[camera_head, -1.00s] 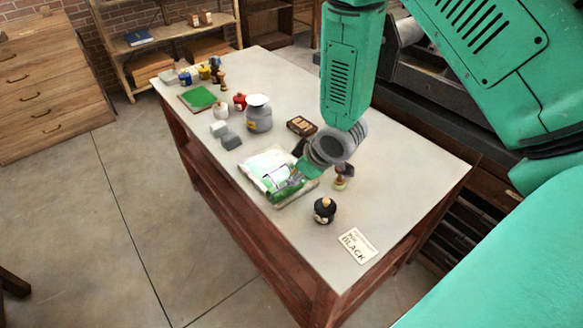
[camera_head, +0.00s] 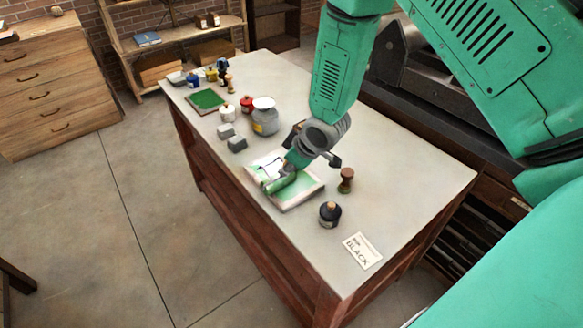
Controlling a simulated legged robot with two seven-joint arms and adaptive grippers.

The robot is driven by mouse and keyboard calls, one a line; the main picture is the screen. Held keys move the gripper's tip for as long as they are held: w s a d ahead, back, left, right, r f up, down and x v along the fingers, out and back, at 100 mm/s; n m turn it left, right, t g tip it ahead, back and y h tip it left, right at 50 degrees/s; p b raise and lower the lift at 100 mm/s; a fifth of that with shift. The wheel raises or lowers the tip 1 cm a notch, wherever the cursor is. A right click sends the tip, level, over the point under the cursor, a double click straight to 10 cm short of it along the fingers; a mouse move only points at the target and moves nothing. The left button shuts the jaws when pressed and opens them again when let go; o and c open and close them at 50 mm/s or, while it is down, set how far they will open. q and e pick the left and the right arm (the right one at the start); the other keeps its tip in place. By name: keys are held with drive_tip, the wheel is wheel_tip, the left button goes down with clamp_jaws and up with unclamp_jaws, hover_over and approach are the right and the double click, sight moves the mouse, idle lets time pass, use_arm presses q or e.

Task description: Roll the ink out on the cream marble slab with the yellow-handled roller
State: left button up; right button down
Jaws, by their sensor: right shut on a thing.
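The cream marble slab (camera_head: 302,194) lies near the left edge of the table, with green ink spread over part of its top. The roller (camera_head: 279,182) has a green, ink-coated cylinder and sits at the slab's left front side, low over or touching it; I cannot tell which. My right gripper (camera_head: 291,166) is shut on the roller from above and behind. The yellow handle is mostly hidden by the gripper. My left gripper is not in view.
Close to the slab on the right stand a brown wooden knob-like tool (camera_head: 346,180) and a dark ink jar (camera_head: 330,214). A card (camera_head: 362,250) marks the bare front corner.

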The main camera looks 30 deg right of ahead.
drive_tip(key=shift+w+a, duration=0.1)
drive_tip(key=shift+w, duration=2.5)
drive_tip(key=shift+w+b, duration=0.6)
drive_tip(key=shift+w, duration=2.85)
drive_tip(key=shift+s+d+r+p, duration=0.1)
drive_tip(key=shift+s+p, duration=1.05)
drive_tip(key=shift+s, duration=2.2)
drive_tip(key=shift+s+d+p, duration=0.1)
drive_tip(key=shift+s+p, duration=1)
drive_tip(key=shift+s, duration=2.25)
drive_tip(key=shift+s+d+p, duration=0.2)
drive_tip(key=shift+s+p, duration=0.15)
drive_tip(key=shift+s, duration=1.7)
